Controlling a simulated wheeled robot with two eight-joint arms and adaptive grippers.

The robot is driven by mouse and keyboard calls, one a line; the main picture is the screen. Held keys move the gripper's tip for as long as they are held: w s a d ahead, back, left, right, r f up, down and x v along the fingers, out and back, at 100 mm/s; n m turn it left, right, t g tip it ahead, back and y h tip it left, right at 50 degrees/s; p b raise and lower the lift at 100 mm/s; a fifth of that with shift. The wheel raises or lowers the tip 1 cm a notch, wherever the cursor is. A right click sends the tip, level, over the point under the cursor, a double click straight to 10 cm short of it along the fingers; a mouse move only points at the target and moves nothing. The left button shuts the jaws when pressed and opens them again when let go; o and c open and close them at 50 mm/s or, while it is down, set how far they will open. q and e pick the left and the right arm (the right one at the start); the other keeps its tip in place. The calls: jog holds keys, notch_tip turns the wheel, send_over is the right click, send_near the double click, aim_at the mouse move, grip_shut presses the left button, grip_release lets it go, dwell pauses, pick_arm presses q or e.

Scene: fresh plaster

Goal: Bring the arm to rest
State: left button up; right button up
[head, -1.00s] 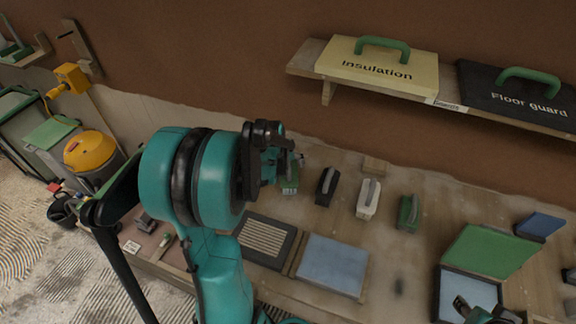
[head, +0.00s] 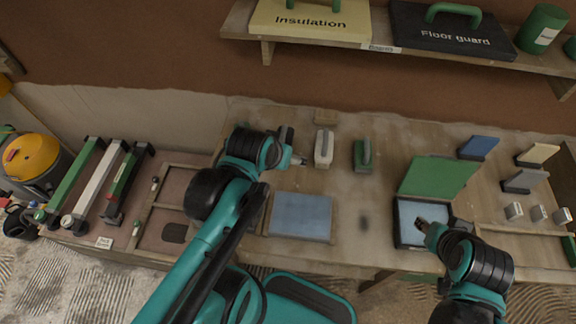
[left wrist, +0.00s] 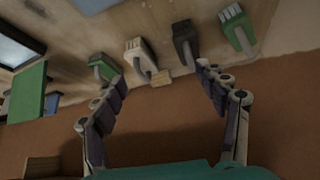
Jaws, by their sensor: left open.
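My left arm (head: 205,240) reaches up from the bottom of the head view over the bench. My left gripper (head: 293,155) is near the back of the bench, left of a white-bodied brush tool (head: 323,148). In the left wrist view my left gripper (left wrist: 157,73) has its fingers spread wide and holds nothing. Beyond the fingers stand a green brush (left wrist: 104,68), a cream one (left wrist: 141,54), a black one (left wrist: 184,42) and another green one (left wrist: 236,28). My right gripper (head: 426,226) is over the open box at right; its jaws are too small to read.
A blue pad (head: 300,216) lies in front of my left gripper. The open box has a green lid (head: 438,177) and a blue inside (head: 408,215). A shelf (head: 480,62) with an insulation case (head: 312,20) and a floor guard case (head: 450,33) is above. Long levels (head: 88,185) lie at left.

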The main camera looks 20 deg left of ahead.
pick_arm(q)
jog(key=s+d, duration=0.1)
jog(key=s+d+m, duration=0.1)
jog(key=d, duration=0.1)
jog(key=shift+s+f+m+t, duration=0.15)
jog(key=shift+s+m+t, duration=0.1)
jog(key=shift+m+t, duration=0.05)
dwell(1.1)
